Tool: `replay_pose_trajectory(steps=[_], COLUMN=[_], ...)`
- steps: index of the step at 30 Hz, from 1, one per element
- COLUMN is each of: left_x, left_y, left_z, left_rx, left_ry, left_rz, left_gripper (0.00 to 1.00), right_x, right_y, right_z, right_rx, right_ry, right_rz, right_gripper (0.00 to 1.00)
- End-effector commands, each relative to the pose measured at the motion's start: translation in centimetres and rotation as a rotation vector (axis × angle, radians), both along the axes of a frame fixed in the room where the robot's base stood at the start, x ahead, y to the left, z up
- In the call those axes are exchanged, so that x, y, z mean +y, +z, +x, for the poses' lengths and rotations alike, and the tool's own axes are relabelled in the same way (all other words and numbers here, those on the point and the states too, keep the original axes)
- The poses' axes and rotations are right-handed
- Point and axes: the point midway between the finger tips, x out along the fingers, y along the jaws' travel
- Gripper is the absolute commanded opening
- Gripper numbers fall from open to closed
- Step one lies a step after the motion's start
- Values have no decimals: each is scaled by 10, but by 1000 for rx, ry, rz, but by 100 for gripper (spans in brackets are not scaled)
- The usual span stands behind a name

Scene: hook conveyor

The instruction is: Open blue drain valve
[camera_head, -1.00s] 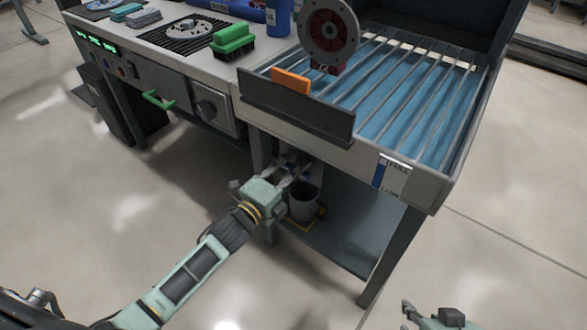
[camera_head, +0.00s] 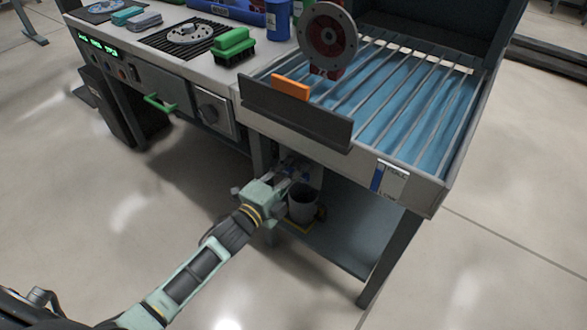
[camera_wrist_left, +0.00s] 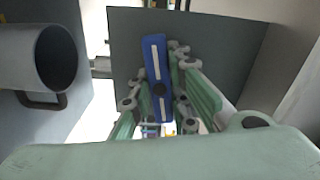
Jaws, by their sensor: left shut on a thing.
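The blue drain valve's handle (camera_wrist_left: 158,85) is a long bar with pale stripes and a dark round centre. In the left wrist view it lies lengthwise, slightly tilted, between the fingers of my left gripper (camera_wrist_left: 160,98). The gripper is shut on it. In the head view my left gripper (camera_head: 288,176) reaches under the front of the sink bench, where its fingers mostly cover the valve. How far the valve is turned is hard to tell. My right gripper is out of view.
A grey mug (camera_head: 302,207) stands close beside my left gripper on the lower shelf (camera_head: 345,242). A bench leg (camera_head: 385,255) stands to the right. The floor in front is clear.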

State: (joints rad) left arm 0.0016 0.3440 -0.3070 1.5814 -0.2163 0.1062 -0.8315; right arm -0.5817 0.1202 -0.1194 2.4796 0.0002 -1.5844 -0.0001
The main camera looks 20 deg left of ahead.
Motion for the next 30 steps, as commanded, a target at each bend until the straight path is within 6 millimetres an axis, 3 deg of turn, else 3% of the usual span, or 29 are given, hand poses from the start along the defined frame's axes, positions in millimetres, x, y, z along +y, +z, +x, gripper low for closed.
replay_pose_trajectory(steps=[7,9,18,30], left_x=[0,0,0,0], left_y=[2,2,1,0], left_z=[0,0,-1,0], left_rx=[81,103,201,330], left_ry=[1,0,1,2], left_rz=[-213,-274,-543,-898], left_gripper=[0,0,0,0], right_x=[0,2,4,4], right_y=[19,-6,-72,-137], right_z=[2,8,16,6], right_rx=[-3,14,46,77], right_ry=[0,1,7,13], right_rz=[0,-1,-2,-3], right_gripper=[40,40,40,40])
